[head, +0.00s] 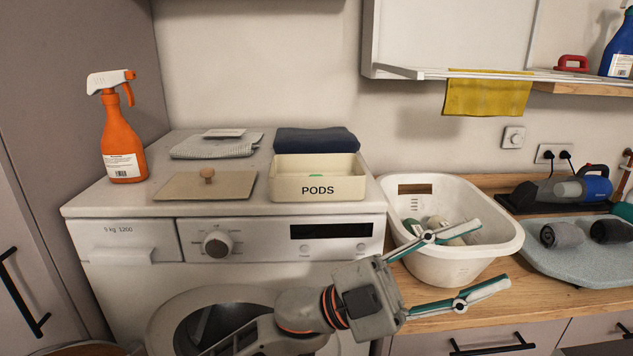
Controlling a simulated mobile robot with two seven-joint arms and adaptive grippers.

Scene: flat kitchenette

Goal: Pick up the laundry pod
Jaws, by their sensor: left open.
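A cream box marked PODS (273,189) stands on top of the washing machine (340,208). A flat beige lid with a wooden knob (230,190) lies to the left of the box. My left gripper (490,256) is open and empty, its fingers pointing right. In the picture it is in front of the white laundry basket (447,268), to the right of and lower than the box. My right gripper is out of view.
An orange spray bottle (122,140) stands at the machine's left. A grey folded cloth (195,150) and a navy folded cloth (316,140) lie behind the box and lid. Clothes lie in the basket; rolled socks (562,235) lie on the ironing board (553,266) at right.

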